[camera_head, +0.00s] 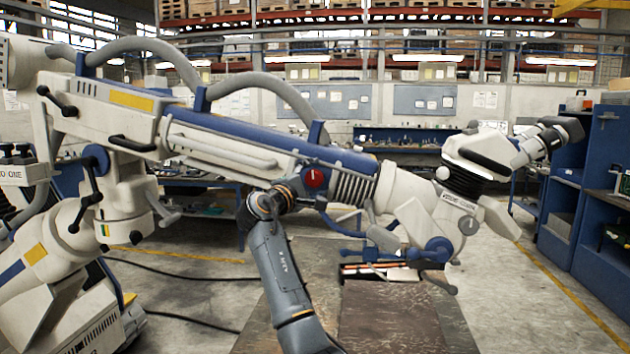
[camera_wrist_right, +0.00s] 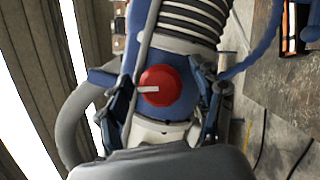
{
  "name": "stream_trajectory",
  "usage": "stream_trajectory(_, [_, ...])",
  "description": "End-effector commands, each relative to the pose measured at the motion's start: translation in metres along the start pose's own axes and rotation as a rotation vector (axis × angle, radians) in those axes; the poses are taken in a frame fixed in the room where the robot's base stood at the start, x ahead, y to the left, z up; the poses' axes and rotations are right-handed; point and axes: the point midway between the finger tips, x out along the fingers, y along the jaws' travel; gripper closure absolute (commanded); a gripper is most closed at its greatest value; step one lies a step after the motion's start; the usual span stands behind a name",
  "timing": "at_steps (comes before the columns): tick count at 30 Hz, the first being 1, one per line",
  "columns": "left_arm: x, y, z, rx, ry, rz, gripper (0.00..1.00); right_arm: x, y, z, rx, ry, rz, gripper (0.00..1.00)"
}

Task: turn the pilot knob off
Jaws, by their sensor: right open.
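A round red knob (camera_head: 315,179) with a white pointer sits on the blue joint of the big white microscope arm (camera_head: 225,145). In the right wrist view the red knob (camera_wrist_right: 163,90) lies in the middle, its white pointer aimed left. My right gripper (camera_head: 302,190) is at the knob in the head view. In the wrist view its dark fingers (camera_wrist_right: 166,100) stand apart on either side of the knob; I cannot tell whether they touch it. My left gripper is not in view.
The microscope head (camera_head: 485,155) and a smaller grey knob (camera_head: 468,225) are at the right. A brown table (camera_head: 390,320) stands below, with a small tray on it. Blue cabinets (camera_head: 600,200) line the right side. Grey hoses (camera_head: 250,80) run above the arm.

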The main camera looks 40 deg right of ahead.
Motion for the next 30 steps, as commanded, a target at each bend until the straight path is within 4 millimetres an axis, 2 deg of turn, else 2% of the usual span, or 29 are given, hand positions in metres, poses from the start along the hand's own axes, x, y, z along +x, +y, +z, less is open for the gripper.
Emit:
stream_trajectory(4, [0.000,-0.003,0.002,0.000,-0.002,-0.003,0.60,-0.004,0.001,0.000,0.001,0.000,0.002,0.33])
stream_trajectory(7, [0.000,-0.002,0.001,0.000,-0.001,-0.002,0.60,-0.017,0.000,-0.001,0.000,0.001,0.002,0.33])
stream_trajectory(15, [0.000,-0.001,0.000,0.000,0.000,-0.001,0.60,-0.073,-0.001,-0.001,0.002,0.003,0.000,0.33])
stream_trajectory(21, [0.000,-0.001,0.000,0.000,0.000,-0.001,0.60,-0.107,0.000,-0.001,0.001,0.002,0.000,0.33])
stream_trajectory(25, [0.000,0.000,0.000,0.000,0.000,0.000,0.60,-0.117,0.000,-0.001,0.000,0.001,0.000,0.33])
stream_trajectory(30, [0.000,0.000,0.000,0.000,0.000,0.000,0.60,-0.121,0.000,0.000,0.000,0.000,-0.001,0.33])
